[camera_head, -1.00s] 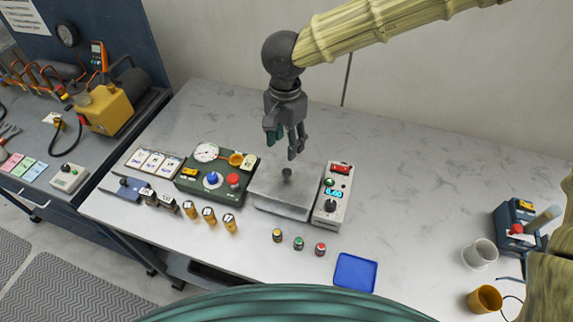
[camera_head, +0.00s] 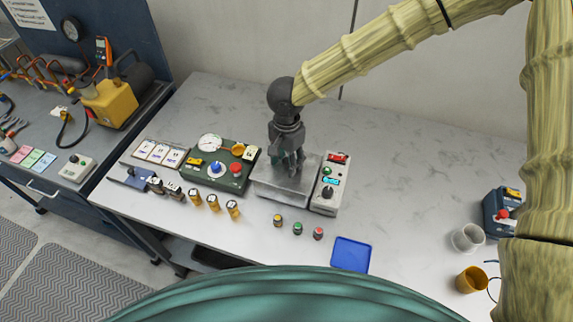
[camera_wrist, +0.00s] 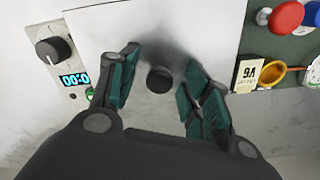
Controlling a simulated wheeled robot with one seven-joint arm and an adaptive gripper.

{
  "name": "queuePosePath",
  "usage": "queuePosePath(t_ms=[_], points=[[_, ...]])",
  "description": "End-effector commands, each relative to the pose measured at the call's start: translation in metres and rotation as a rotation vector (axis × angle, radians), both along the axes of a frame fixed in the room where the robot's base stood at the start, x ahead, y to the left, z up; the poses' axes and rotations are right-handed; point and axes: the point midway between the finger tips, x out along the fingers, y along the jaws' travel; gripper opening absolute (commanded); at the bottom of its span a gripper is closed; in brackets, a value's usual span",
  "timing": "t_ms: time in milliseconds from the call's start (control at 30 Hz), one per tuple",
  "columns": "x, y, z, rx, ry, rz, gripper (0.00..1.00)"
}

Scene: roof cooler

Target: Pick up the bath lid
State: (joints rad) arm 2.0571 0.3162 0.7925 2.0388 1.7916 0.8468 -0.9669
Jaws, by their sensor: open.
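The bath lid (camera_head: 268,187) is a flat grey metal plate on top of a box-shaped metal bath (camera_head: 284,197) on the white bench. In the wrist view the lid (camera_wrist: 160,30) fills the middle, with a round dark knob (camera_wrist: 160,79) at its centre. My gripper (camera_head: 287,172) points down over the lid. In the wrist view its fingers (camera_wrist: 158,92) are open, with teal pads on either side of the knob and a gap on both sides. The head view hides the knob behind the gripper.
A control box with a display (camera_head: 329,184) stands close on the bath's right. A green panel with gauge and buttons (camera_head: 211,180) stands close on its left. Small coloured-top jars (camera_head: 297,229) and a blue tray (camera_head: 351,254) lie in front. The bench behind is clear.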

Motion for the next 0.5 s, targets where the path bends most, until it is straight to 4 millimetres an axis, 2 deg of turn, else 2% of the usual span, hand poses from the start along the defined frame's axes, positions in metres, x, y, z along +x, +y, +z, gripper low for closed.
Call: queuePosePath(t_ms=[167, 400, 433, 500], points=[[0.0000, 0.0001, 0.0002, 0.000, 0.000, 0.000, 0.48], [-0.0001, 0.0001, 0.0004, 0.000, 0.000, 0.000, 0.04], [-0.0001, 0.0001, 0.0004, 0.000, 0.000, 0.000, 0.00], [0.0000, 0.0001, 0.0006, 0.000, 0.000, 0.000, 0.00]])
